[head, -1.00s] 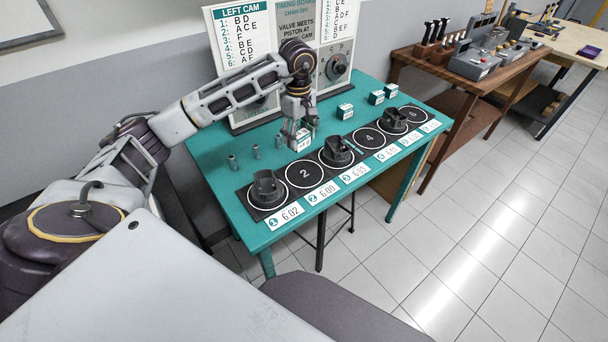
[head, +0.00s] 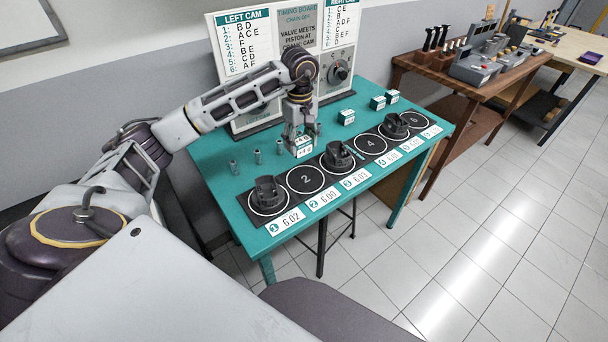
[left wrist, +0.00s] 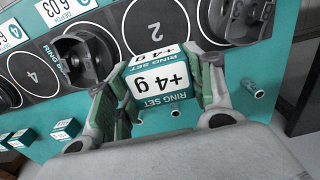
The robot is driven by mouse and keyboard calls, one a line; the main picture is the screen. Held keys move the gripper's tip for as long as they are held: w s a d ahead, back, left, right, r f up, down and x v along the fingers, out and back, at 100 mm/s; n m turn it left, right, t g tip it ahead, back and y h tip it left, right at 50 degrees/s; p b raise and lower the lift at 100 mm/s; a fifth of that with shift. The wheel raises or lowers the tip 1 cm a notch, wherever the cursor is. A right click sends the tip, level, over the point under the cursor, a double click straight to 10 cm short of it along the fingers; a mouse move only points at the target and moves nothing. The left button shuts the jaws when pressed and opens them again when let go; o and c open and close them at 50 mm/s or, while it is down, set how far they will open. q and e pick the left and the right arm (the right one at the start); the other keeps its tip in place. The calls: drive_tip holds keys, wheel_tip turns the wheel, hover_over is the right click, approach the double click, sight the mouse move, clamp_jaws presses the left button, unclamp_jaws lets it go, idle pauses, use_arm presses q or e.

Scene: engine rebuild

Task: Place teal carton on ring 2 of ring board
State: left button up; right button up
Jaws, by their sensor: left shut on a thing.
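The teal carton (head: 302,151) is a small teal and white box. In the left wrist view its top (left wrist: 160,82) reads "+4 g" and "RING SET". My left gripper (head: 300,143) is shut on it, with one finger on each side, as the left wrist view (left wrist: 160,88) shows. The carton is just behind ring 2 (head: 305,179) of the black ring board (head: 284,198); how high it is above the table is hard to tell. Ring 2 is empty, and it also shows in the left wrist view (left wrist: 157,27). My right gripper is not in view.
Dark pistons stand on ring 1 (head: 267,192), ring 3 (head: 340,156) and ring 5 (head: 395,125). Several small metal cylinders (head: 257,156) stand left of the carton. Other teal cartons (head: 346,117) sit at the back right. The timing board stands behind.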

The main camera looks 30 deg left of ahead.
use_arm(q)
drive_tip(key=shift+f, duration=0.35)
wheel_tip(320, 180, down, 5)
drive_tip(key=shift+r, duration=0.1)
drive_tip(key=shift+f, duration=0.25)
drive_tip(key=shift+f+p, duration=0.35)
drive_tip(key=shift+f, duration=1.55)
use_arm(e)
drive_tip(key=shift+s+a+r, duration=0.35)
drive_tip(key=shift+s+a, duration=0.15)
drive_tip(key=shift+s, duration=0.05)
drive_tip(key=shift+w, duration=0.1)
